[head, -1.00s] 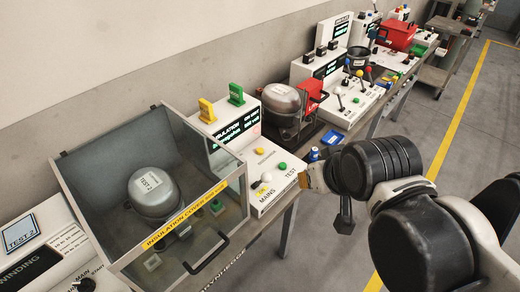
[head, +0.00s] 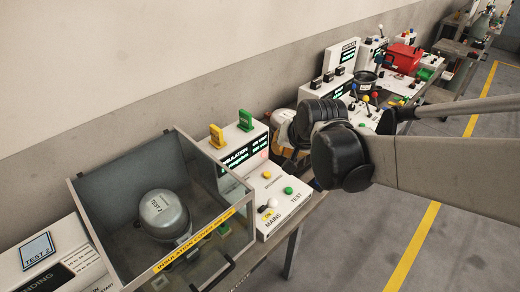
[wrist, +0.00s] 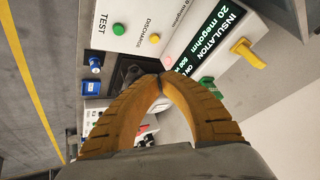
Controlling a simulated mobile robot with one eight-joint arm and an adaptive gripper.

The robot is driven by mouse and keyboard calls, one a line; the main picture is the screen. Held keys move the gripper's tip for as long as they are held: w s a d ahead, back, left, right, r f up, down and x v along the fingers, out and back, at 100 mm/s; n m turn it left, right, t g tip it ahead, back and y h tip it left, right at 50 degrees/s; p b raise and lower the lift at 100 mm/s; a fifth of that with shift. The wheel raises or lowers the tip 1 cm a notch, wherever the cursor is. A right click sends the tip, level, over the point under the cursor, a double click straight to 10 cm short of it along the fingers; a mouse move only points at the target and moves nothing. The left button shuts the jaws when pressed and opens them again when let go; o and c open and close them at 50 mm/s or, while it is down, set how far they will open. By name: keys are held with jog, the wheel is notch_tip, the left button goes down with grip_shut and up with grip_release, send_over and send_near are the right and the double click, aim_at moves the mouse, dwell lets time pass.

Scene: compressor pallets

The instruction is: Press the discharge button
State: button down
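The discharge button is a small yellow button (wrist: 154,38) beside the DISCHARGE label on the white insulation test panel. It also shows in the head view (head: 267,175), above a green TEST button (head: 288,190). In the wrist view, my gripper (wrist: 160,79) has its two brown ribbed fingers meeting at the tips, with nothing between them. The fingertips appear just below the button in the picture and apart from it. In the head view my arm hangs over the right side of the panel, and the fingertips are hard to make out there.
The lit insulation display (head: 243,160) stands behind the buttons, with yellow (head: 217,136) and green (head: 245,120) handles on top. A clear cover box (head: 115,218) with a grey compressor (head: 165,214) is to the left. More benches run back to the right.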

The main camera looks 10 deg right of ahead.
aim_at(265, 172)
jog(key=w+a+f+m+p, duration=0.2)
jog(key=w+a+f, duration=0.1)
jog(key=w+f, duration=0.4)
jog(key=w, duration=0.3)
jog(key=shift+w+m+y, duration=0.3)
jog(key=shift+w, duration=0.1)
jog(key=shift+f, duration=0.15)
notch_tip(265, 172, down, 9)
jog(key=b, duration=0.6)
jog(key=shift+b, duration=0.35)
dwell(0.4)
jog(key=shift+f+b, duration=0.25)
jog(key=shift+b, duration=0.2)
